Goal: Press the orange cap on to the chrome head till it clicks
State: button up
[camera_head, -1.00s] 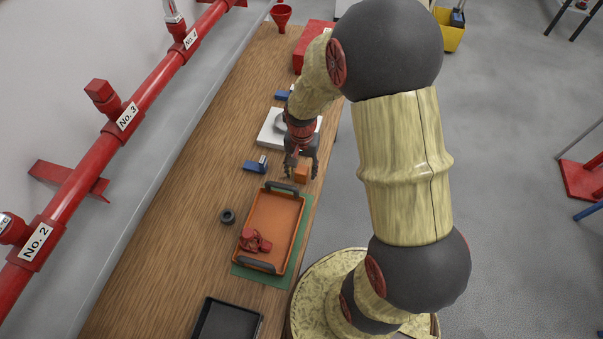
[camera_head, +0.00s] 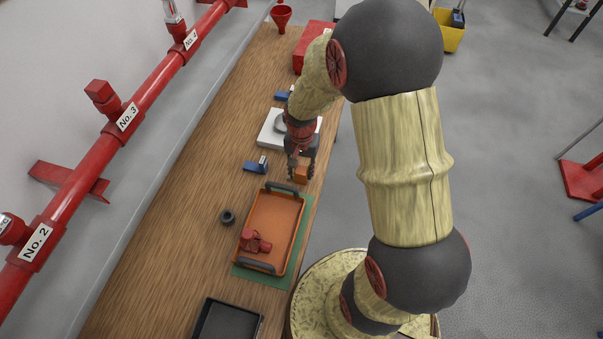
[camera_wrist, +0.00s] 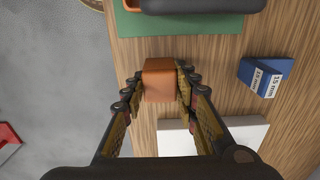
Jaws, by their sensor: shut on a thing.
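The orange cap (camera_head: 300,174) looks like a small block near the right edge of the wooden bench. My gripper (camera_head: 302,168) points down with its fingers on both sides of it. In the wrist view my gripper (camera_wrist: 168,82) is shut on the orange cap (camera_wrist: 159,80), one finger against each side. I cannot tell whether the cap touches the bench. A pale, metallic fitting (camera_head: 172,10) stands on the red wall pipe above the No. 4 label, cut off by the top edge. I cannot tell whether it is the chrome head.
The orange tray (camera_head: 251,215) with red fittings lies just in front of the cap. A blue block (camera_head: 254,167) stands to the left, and a white plate (camera_head: 270,138) lies behind. The red pipe (camera_head: 147,92) runs along the wall. The bench's left side is mostly clear.

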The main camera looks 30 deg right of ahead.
aim_at(301, 169)
jog(key=c, duration=0.3)
jog(key=shift+r+p, duration=0.85)
jog(key=shift+r, duration=0.2)
jog(key=o, duration=0.6)
jog(key=c, duration=0.6)
jog(key=shift+r+p, duration=1.6)
jog(key=shift+r, duration=0.35)
